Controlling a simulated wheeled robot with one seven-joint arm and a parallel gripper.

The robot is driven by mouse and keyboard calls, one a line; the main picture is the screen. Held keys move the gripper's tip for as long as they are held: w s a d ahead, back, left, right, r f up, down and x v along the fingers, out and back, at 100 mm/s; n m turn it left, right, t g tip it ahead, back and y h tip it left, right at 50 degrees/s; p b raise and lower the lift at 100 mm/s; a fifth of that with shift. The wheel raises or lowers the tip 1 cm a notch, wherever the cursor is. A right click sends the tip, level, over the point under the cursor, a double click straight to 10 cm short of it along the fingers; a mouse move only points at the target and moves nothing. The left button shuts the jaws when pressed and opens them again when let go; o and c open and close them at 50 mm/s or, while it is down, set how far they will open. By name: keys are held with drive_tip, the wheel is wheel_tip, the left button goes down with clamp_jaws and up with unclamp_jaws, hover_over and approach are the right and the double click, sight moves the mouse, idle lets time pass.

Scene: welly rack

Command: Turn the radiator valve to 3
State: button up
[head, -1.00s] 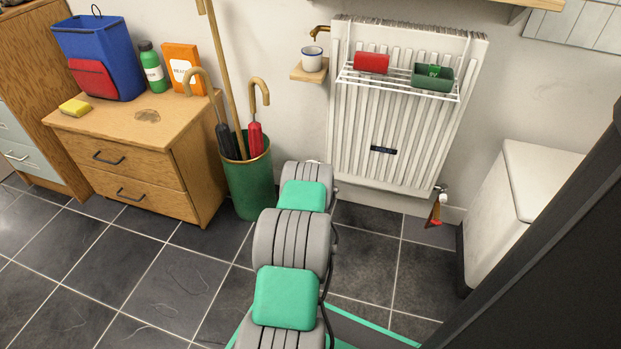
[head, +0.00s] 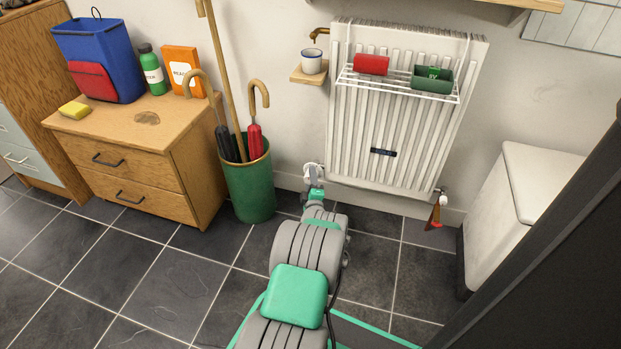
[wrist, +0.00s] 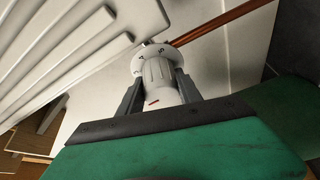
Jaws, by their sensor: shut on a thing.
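The white radiator valve (head: 312,171) is at the lower left corner of the white radiator (head: 390,135). In the wrist view its ribbed knob (wrist: 157,72) sits between the two dark fingers of my gripper (wrist: 159,90), one on each side. My gripper is shut on the knob. A short red mark shows on the knob near the palm. Small dark figures show on the pale collar behind it, too small to read surely. In the head view my gripper (head: 315,192) is at the valve, and its fingers are hard to make out.
A green umbrella stand (head: 248,185) is close to the left of the valve. A copper pipe (wrist: 215,32) runs beside it in the wrist view. A red-and-brown object (head: 435,214) hangs at the radiator's lower right. A white bin-like box (head: 510,215) stands at right.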

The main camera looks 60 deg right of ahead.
drive_tip(key=m+h, duration=0.1)
drive_tip(key=m, duration=0.2)
drive_tip(key=m+h, duration=0.1)
drive_tip(key=m, duration=0.2)
drive_tip(key=shift+m+h, duration=0.3)
drive_tip(key=shift+r+g, duration=0.1)
drive_tip(key=shift+g, duration=0.2)
drive_tip(key=o, duration=1.4)
drive_tip(key=shift+c, duration=0.2)
drive_tip(key=p+v, duration=0.3)
drive_tip(key=v, duration=0.4)
drive_tip(key=shift+s+a+f, duration=0.15)
drive_tip(key=shift+a+f, duration=0.1)
drive_tip(key=shift+a, duration=0.05)
